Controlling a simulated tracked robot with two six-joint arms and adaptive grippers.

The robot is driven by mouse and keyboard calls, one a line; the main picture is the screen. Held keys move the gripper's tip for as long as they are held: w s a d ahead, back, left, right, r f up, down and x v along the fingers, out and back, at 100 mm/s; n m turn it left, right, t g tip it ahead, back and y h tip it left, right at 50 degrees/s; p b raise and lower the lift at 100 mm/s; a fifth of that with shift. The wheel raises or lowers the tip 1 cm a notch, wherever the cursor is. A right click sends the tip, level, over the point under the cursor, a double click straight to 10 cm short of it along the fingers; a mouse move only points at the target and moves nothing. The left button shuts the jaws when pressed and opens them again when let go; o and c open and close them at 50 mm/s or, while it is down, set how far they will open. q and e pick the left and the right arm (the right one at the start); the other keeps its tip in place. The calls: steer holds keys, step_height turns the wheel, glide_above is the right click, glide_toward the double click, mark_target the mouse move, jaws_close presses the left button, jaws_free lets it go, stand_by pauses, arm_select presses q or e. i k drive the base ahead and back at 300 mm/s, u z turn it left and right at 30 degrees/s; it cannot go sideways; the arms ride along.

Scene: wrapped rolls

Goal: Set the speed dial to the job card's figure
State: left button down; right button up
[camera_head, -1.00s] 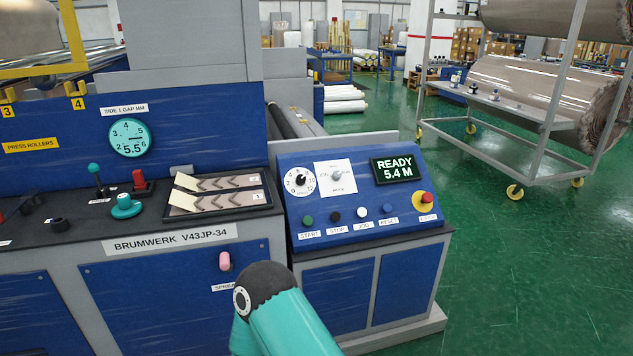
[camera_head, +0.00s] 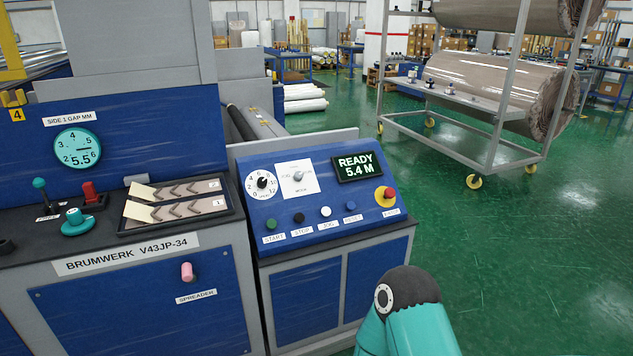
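The speed dial is likely the white round dial with a black knob (camera_head: 262,183) at the left of the blue sloped control panel (camera_head: 350,222). Its scale is too small to read fully. Next to it is a white plate with a grey selector knob (camera_head: 298,177). The display (camera_head: 358,166) reads READY 5.4 M. I cannot make out a job card for certain; two sample cards with chevrons (camera_head: 180,197) lie in a black tray left of the panel. A teal arm part of mine shows at the bottom, but neither gripper is in view.
Below the dials sit several push buttons (camera_head: 326,212) and a red emergency stop (camera_head: 389,193). A round gauge (camera_head: 77,148) reads 5.5. A wheeled rack (camera_head: 493,140) with wrapped rolls stands at the right. Green floor is open right of the console.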

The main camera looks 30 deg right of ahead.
mark_target(262, 181)
steer(key=z, duration=0.15)
steer(key=i, duration=1)
steer(key=u, duration=0.05)
